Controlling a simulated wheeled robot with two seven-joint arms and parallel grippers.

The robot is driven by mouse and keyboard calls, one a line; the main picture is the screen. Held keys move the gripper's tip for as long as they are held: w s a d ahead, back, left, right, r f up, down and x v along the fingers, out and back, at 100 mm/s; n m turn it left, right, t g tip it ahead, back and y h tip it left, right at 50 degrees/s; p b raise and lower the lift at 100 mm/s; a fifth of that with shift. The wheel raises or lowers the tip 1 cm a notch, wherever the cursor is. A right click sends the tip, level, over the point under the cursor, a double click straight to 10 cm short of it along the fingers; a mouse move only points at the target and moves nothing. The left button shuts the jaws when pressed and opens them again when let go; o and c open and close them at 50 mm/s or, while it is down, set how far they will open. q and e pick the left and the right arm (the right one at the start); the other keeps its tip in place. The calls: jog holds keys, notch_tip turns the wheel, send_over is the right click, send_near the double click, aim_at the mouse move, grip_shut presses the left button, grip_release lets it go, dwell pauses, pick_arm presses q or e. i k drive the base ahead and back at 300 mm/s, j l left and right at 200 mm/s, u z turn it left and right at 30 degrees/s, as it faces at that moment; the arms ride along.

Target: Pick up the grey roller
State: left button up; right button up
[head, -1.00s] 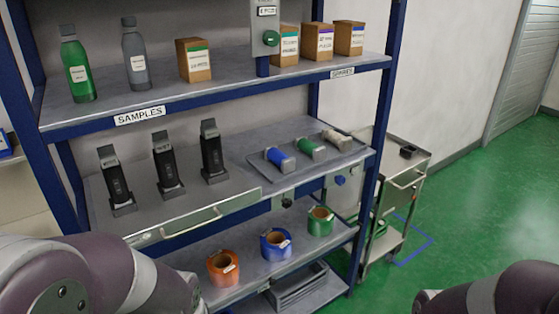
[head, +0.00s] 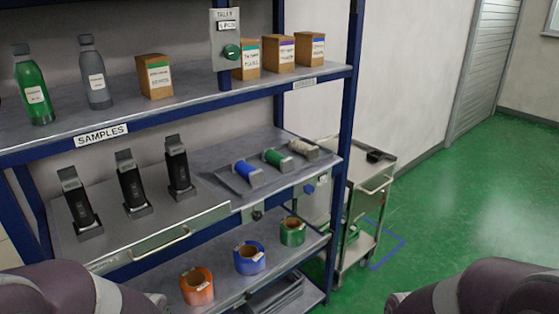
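Three rollers lie on a grey tray on the middle shelf: a blue roller (head: 247,172), a green roller (head: 277,159) and a pale grey or beige roller (head: 303,149). The pale one is farthest right, near the shelf's right end, and is the only greyish one. Nothing touches it that I can see. Neither gripper is in view. Only purple and white parts of my arms show at the lower left and lower right corners, well below and in front of the rollers.
Three black devices (head: 132,185) stand left of the rollers, behind a handled front panel (head: 160,243). Tape rolls (head: 249,258) sit on the shelf below. Bottles and boxes (head: 155,77) stand above. A metal cart (head: 362,175) stands right of the rack. Green floor is clear beyond.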

aim_at(311, 153)
jog(key=i+l, duration=0.3)
jog(key=i+l+z, duration=0.15)
jog(key=i+l, duration=0.15)
jog(key=i, duration=0.25)
jog(key=i+l, duration=0.25)
jog(key=i, duration=0.2)
jog(key=i+l+z, duration=0.1)
jog(key=i+l, duration=0.15)
jog(key=i, duration=0.15)
jog(key=i+l+z, duration=0.1)
jog(key=i, duration=0.35)
jog(key=l, duration=0.1)
